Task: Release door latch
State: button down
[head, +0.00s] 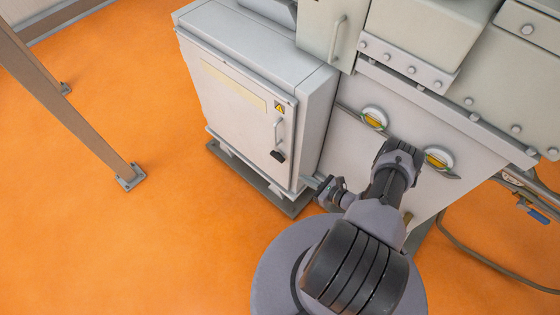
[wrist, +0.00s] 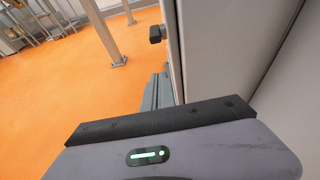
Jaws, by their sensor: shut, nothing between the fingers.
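The grey cabinet door (head: 240,115) shows in the head view and looks shut. Its black latch (head: 278,156) is near the right edge, just below a slim grey handle (head: 277,130). In the wrist view the black latch (wrist: 156,33) sticks out from the door face, seen edge-on. My gripper (head: 322,186) is shut and empty, beside the cabinet's lower right corner. It is below and right of the latch and apart from it. The wrist view shows my gripper's housing, but not its fingertips.
The cabinet (head: 310,100) stands on a dark plinth (head: 245,185) against the machine (head: 400,140), right of which a hose (head: 470,250) runs along the floor. A metal post (head: 75,100) stands at left. The orange floor (head: 130,240) between post and cabinet is clear.

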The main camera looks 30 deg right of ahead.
jog(key=shift+s+a+f, duration=0.15)
jog(key=shift+s+f, duration=0.2)
jog(key=shift+f, duration=0.2)
jog(key=b+x, duration=0.4)
jog(key=x, duration=0.7)
jog(key=r, duration=0.4)
jog(key=shift+s+r, duration=0.2)
jog(key=shift+s, duration=0.2)
jog(key=shift+r, duration=0.1)
